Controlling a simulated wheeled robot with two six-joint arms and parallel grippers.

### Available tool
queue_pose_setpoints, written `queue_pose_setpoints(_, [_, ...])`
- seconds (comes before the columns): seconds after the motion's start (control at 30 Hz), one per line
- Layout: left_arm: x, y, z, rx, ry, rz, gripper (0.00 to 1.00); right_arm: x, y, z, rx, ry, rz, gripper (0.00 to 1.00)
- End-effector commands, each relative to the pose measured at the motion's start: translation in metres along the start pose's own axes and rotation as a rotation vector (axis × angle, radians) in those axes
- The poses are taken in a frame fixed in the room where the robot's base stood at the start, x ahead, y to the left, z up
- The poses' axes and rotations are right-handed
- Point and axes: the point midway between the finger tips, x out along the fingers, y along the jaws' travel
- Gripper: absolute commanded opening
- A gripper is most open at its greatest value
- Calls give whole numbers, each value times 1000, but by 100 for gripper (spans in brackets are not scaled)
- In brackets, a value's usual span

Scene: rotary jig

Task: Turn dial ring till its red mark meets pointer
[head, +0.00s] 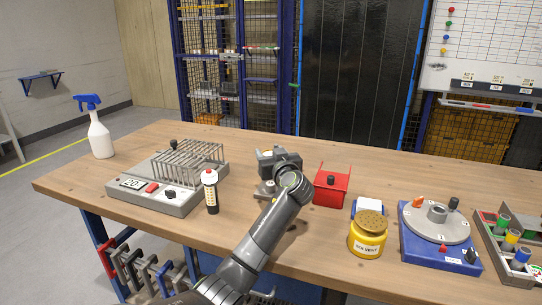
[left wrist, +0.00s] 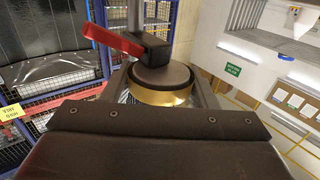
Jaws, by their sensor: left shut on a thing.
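The rotary jig is a blue base (head: 420,258) at the right of the table, in the head view. On it lies a grey dial ring (head: 459,231) with a raised hub and a black upright knob (head: 454,204). My left gripper (head: 279,165) is well left of the jig. In the left wrist view it is shut on a dark round piece with a gold band (left wrist: 160,82). My right gripper is out of view.
A yellow solvent jar (head: 367,236) and a red bracket (head: 331,188) stand between my left gripper and the jig. A tray of coloured cylinders (head: 510,250) adjoins the jig's right.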

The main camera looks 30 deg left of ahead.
Motion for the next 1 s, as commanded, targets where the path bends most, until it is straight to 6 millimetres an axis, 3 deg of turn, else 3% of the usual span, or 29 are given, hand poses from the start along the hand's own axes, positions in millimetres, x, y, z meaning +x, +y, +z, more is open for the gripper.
queue_pose_setpoints(0.1, [0, 0, -1, 0, 2, 1, 30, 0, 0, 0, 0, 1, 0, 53])
queue_pose_setpoints(0.13, [0, 0, -1, 0, 2, 1, 54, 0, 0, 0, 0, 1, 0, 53])
queue_pose_setpoints(0.3, [0, 0, -1, 0, 2, 1, 75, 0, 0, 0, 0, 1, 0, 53])
queue_pose_setpoints(0.67, [-4, 1, 0, -1, 1, 3, 75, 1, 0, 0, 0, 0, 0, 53])
queue_pose_setpoints(0.87, [-30, 1, 2, -2, 0, 4, 75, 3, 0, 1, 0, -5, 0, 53])
queue_pose_setpoints(1.0, [-61, 1, 2, -5, -2, 5, 75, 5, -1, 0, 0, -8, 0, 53])
